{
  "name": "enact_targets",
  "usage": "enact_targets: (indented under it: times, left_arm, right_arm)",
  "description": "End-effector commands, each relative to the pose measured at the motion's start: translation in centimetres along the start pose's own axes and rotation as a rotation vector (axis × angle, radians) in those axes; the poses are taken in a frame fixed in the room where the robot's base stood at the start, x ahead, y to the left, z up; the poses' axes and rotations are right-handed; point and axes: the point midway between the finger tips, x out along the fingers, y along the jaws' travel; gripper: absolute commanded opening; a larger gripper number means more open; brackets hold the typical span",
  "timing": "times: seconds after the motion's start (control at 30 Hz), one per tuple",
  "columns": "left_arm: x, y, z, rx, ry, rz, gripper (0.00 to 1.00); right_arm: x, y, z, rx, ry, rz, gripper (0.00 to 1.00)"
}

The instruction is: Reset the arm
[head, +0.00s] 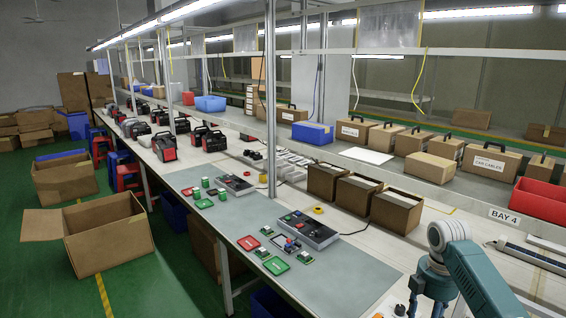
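A teal and silver arm (470,270), which looks like my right arm, stands at the lower right. It is bent, with its silver joint raised above the near end of the workbench (350,278). Its lower parts run out of the bottom of the picture, and no gripper fingers can be made out there. My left arm and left gripper are not in view.
A grey control box (306,229), red and green trays (278,267) and small boards lie on the bench mat. Open brown boxes (396,212) stand behind. A shelf post (271,120) rises from the bench. Cartons (108,234) stand on the green floor at left.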

Motion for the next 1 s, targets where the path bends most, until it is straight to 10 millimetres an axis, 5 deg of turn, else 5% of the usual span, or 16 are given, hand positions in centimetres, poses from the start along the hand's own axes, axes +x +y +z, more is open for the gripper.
enact_targets:
  times: [0.2,0.47,0.7,0.9,1.0]
  left_arm:
    - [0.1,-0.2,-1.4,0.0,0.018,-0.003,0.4]
    - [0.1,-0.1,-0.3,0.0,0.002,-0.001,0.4]
    - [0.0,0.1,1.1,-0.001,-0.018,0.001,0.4]
    - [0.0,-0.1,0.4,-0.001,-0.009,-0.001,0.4]
    - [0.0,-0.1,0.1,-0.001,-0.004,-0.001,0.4]
  right_arm:
    - [3.9,-2.2,-2.0,0.029,-0.014,0.015,0.44]
    - [9.7,-7.3,-5.3,0.112,-0.008,0.054,0.44]
    - [15.3,-17.5,-8.9,0.329,0.074,0.114,0.44]
    - [15.7,-26.0,-9.5,0.601,0.173,0.156,0.44]
    - [15.1,-28.6,-9.1,0.71,0.205,0.17,0.44]
